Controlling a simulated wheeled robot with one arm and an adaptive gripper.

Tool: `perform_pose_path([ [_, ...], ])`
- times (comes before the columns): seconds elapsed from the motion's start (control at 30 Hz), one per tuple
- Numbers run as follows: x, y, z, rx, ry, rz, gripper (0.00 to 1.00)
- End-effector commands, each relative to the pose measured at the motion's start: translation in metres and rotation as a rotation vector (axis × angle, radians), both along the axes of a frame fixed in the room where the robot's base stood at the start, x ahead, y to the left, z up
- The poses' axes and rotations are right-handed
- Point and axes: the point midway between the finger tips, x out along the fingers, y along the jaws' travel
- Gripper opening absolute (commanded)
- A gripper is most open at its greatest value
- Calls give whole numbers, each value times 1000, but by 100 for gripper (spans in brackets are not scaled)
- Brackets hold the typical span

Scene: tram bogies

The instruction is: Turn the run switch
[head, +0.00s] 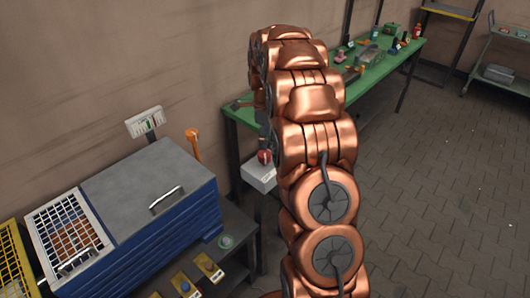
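A light grey box (260,177) stands beside the blue machine, with a red knob-like part (265,157) on top. It may be the run switch, but no label can be read. My copper arm rises through the middle of the view and bends down behind itself. A dark part that looks like my gripper (262,128) shows at the arm's left edge, just above the red part. My arm hides much of it, so I cannot tell whether its fingers are open or shut, or whether it touches the red part.
A blue machine (175,235) with a grey lid and handle stands at left, a white wire grid beside it. A green workbench (408,55) holds tools behind my arm.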

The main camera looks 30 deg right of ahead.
Motion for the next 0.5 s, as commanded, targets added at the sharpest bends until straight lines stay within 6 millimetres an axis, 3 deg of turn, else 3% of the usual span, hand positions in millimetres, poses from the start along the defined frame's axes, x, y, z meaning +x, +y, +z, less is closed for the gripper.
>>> perform_pose_path([
  [0.27,-1,1,-21,1,3,0,73],
  [0.5,-1,1,-57,1,3,1,73],
])
